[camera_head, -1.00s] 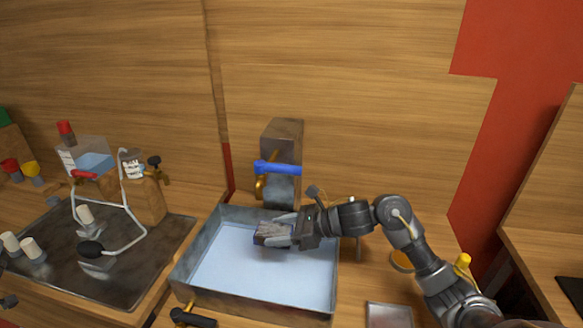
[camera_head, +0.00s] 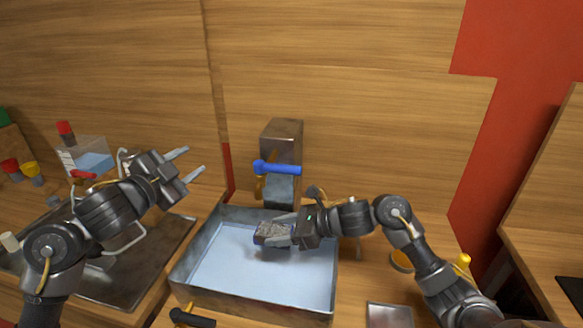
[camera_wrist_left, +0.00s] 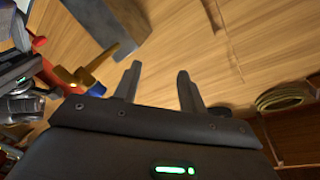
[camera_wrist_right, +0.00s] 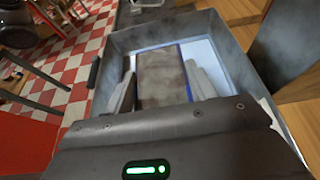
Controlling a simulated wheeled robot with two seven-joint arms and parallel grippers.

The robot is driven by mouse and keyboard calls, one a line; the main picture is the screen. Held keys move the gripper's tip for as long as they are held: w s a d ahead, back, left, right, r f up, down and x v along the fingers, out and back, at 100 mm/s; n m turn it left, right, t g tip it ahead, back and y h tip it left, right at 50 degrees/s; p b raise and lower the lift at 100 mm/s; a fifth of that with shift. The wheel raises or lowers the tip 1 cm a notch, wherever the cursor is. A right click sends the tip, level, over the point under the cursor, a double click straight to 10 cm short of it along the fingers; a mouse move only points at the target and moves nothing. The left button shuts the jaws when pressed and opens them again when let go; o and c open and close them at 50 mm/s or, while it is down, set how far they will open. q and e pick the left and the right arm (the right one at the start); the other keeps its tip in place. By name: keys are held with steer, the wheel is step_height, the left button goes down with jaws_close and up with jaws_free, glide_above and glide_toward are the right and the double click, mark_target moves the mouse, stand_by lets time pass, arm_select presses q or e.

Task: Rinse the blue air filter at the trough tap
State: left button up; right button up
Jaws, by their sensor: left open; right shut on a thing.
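My right gripper (camera_head: 274,230) is shut on the air filter (camera_head: 268,234) above the trough (camera_head: 182,287). The filter is a flat block with a dirty grey-brown face. A blue edge shows on the filter in the right wrist view (camera_wrist_right: 160,78). The trough tap (camera_head: 281,150) is a grey block with a blue lever (camera_head: 279,168) and a brass spout, behind the trough. No stream of water is visible. My left gripper (camera_head: 195,160) is open and empty, left of the lever. The brass spout (camera_wrist_left: 82,76) shows left of its fingers in the left wrist view.
A dark metal tray (camera_head: 150,275) lies left of the trough, partly behind my left arm. A clear container (camera_head: 93,157) and red-capped bottles stand behind it. A black-handled brass valve (camera_head: 190,317) is at the trough's front. A metal plate (camera_head: 388,315) lies right.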

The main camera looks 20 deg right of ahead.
arm_select(q)
steer(key=s+d+m+g+h, duration=0.1)
steer(key=s+d+m+g, duration=0.1)
steer(key=s+d+m, duration=0.4)
steer(key=m+g, duration=0.2)
steer(key=m, duration=0.2)
glide_toward(284, 171)
steer(key=x, duration=1.3)
jaws_close()
